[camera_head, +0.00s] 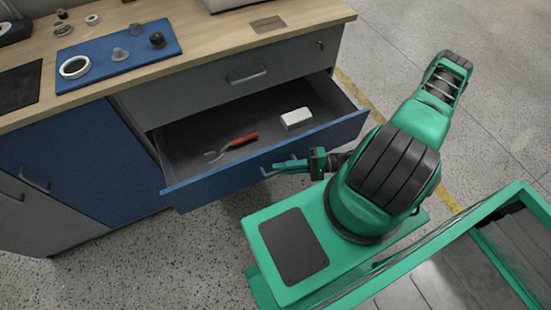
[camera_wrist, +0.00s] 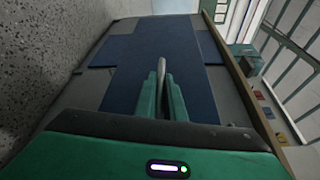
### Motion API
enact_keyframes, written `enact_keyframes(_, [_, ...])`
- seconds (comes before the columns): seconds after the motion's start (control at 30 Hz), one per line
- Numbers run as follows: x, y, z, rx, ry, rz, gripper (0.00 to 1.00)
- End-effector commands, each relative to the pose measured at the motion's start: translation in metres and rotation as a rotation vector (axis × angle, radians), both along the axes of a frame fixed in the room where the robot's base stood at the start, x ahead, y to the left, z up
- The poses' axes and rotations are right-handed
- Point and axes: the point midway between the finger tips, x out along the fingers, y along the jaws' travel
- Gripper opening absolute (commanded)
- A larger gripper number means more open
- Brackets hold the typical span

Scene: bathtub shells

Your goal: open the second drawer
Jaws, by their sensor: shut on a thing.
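The second drawer (camera_head: 225,178) has a blue front and stands pulled out below a closed grey top drawer (camera_head: 200,92). Inside it lie a red-handled tool (camera_head: 235,143) and a white block (camera_head: 297,119). My gripper (camera_head: 270,169) is at the drawer's front and shut on its handle (camera_head: 266,172). In the wrist view the fingers (camera_wrist: 163,90) close on the grey handle (camera_wrist: 161,72) in front of the blue drawer face (camera_wrist: 185,45). The fingers hide part of the handle.
The wooden worktop (camera_head: 200,50) holds a blue mat (camera_head: 100,48) with a ring and small parts. A blue cupboard door (camera_head: 75,160) is left of the drawers. A green-framed cart (camera_head: 480,225) stands at lower right. Speckled floor (camera_head: 160,250) is clear in front of the cabinet.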

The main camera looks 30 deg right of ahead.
Motion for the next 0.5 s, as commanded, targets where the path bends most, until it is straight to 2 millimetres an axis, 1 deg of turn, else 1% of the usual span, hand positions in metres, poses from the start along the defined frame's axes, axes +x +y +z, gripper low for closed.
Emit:
enact_keyframes(0.03, [-0.0038,-0.0002,-0.0017,-0.003,0.003,0.001,0.0])
enact_keyframes(0.2, [-0.0097,-0.0001,-0.0018,-0.003,0.003,0.001,0.0])
enact_keyframes(0.5, [-0.0106,0.0012,-0.002,-0.005,0.002,0.003,0.0])
